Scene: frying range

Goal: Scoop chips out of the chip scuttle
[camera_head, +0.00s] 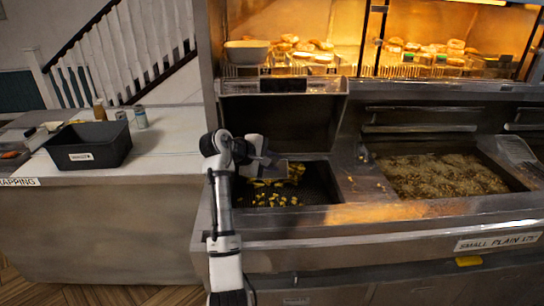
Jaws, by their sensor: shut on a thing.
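The chip scuttle (325,191) is a dark recessed bin in the steel range, right of my arm. Yellow chips (268,200) lie scattered on its floor, with more chips (295,172) towards the back. My gripper (265,161) is over the left part of the scuttle, shut on a grey scoop (280,169). The scoop is small and partly hidden by my gripper and wrist. I cannot tell whether chips are in it.
A fryer vat (510,184) with bubbling brown contents is to the right. Crumbs lie on the steel ledge (362,180) between. A heated cabinet (400,75) with food stands above. A black tub (88,145) sits on the left counter (150,160).

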